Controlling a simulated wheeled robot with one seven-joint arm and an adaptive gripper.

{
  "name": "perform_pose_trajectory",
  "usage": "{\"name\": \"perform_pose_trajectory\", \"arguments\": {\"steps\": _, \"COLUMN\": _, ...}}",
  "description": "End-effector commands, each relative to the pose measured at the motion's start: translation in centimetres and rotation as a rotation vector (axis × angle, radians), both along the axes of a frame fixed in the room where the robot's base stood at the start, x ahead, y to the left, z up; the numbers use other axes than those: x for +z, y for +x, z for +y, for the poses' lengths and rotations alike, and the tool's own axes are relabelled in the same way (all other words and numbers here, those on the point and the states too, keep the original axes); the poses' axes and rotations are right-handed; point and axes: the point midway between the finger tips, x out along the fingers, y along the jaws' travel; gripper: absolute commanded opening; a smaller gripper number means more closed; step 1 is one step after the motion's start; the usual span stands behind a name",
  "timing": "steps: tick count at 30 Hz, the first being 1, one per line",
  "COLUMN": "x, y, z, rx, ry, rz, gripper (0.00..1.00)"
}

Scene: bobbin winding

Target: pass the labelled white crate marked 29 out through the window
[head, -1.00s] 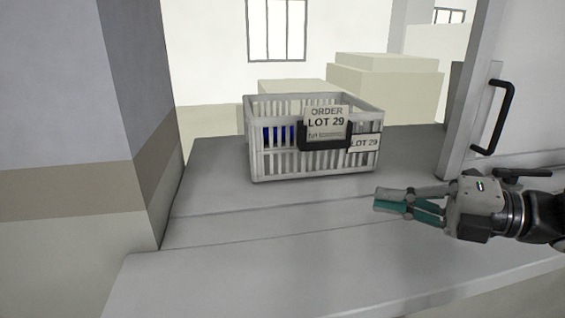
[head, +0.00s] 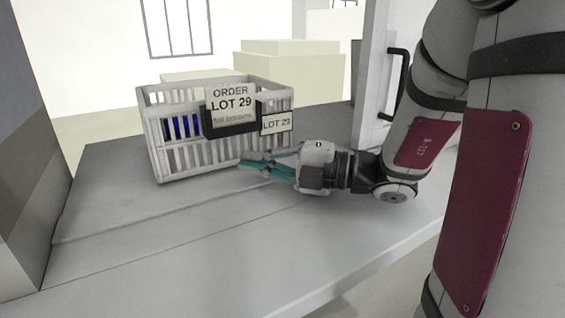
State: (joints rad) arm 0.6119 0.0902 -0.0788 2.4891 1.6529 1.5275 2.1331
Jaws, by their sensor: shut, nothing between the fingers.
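The white slatted crate (head: 200,160) stands upright on the grey sill of the window opening (head: 110,215). Its front carries a dark holder with a card reading "ORDER LOT 29" (head: 231,104) and a smaller "LOT 29" label (head: 277,122). Something blue (head: 182,127) shows inside through the slats. My gripper (head: 242,162), with teal finger pads, is shut and empty. It is at the lower right of the crate's near side, pointing left. Its tips overlap the crate in the picture; I cannot tell whether they touch it.
A sliding panel with a black handle (head: 398,85) stands at the right of the opening. A wall (head: 30,170) bounds the left. Pale boxes (head: 290,75) stand beyond the sill. The sill in front of the crate is clear.

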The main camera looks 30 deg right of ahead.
Motion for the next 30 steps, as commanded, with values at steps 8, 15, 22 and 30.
{"name": "perform_pose_trajectory", "arguments": {"steps": 8, "x": 0.0, "y": 3.3, "z": -0.2, "rx": 0.001, "ry": -0.001, "rz": -0.001, "gripper": 0.0}}
{"name": "perform_pose_trajectory", "arguments": {"steps": 15, "x": 0.0, "y": 3.8, "z": -0.2, "rx": -0.001, "ry": 0.0, "rz": -0.001, "gripper": 0.0}}
{"name": "perform_pose_trajectory", "arguments": {"steps": 22, "x": 0.0, "y": 3.8, "z": -0.2, "rx": -0.001, "ry": -0.001, "rz": -0.001, "gripper": 0.0}}
{"name": "perform_pose_trajectory", "arguments": {"steps": 30, "x": 0.1, "y": 6.3, "z": -0.2, "rx": 0.001, "ry": -0.001, "rz": -0.001, "gripper": 0.0}}
